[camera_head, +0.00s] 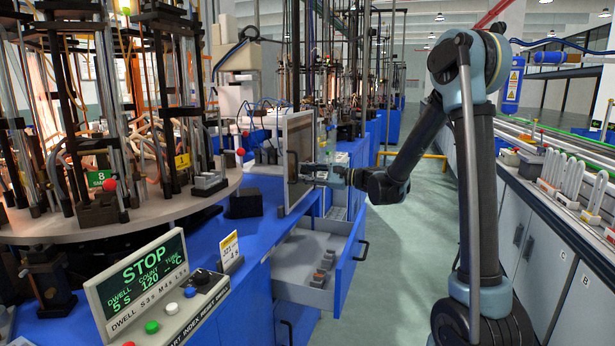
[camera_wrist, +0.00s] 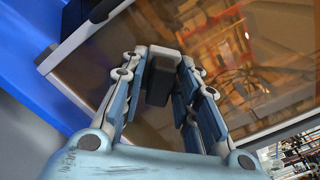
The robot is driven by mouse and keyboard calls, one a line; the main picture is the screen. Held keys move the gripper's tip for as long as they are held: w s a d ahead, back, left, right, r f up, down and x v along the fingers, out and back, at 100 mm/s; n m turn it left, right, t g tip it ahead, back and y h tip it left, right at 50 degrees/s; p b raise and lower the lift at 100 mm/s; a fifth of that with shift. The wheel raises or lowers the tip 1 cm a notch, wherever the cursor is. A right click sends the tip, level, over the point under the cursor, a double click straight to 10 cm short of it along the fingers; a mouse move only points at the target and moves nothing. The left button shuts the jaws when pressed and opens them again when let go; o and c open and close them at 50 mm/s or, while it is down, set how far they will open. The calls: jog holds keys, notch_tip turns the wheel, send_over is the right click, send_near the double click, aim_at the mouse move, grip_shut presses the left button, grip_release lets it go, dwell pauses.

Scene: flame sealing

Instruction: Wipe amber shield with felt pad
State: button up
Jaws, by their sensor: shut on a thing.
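The amber shield (camera_head: 300,140) is an upright brownish see-through panel in a pale frame, beside the blue bench in the head view. In the wrist view the amber shield (camera_wrist: 240,70) fills the upper right, with machinery showing through or reflected in it. My gripper (camera_head: 306,174) reaches it from the right, at mid-height of the panel. In the wrist view my gripper (camera_wrist: 163,78) is shut on a small dark block with a grey top, the felt pad (camera_wrist: 158,86). The pad is right at the shield's face; I cannot tell whether it touches.
Below the shield an open drawer (camera_head: 345,262) juts out with several small blocks in it. A control box (camera_head: 137,280) with a STOP display stands at front left. The round machine table (camera_head: 150,212) is at left. The aisle floor (camera_head: 410,235) is clear.

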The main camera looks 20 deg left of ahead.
jog(key=shift+w, duration=0.1)
jog(key=w, duration=0.3)
jog(key=shift+w+d, duration=0.15)
jog(key=shift+w, duration=0.25)
jog(key=shift+s+a, duration=0.15)
jog(key=shift+s, duration=0.55)
jog(key=shift+s+a, duration=0.1)
jog(key=shift+s, duration=0.55)
jog(key=shift+s+a, duration=0.15)
jog(key=shift+s, duration=0.55)
jog(key=shift+c, duration=0.8)
jog(key=shift+s+d, duration=0.15)
jog(key=shift+d, duration=2.9)
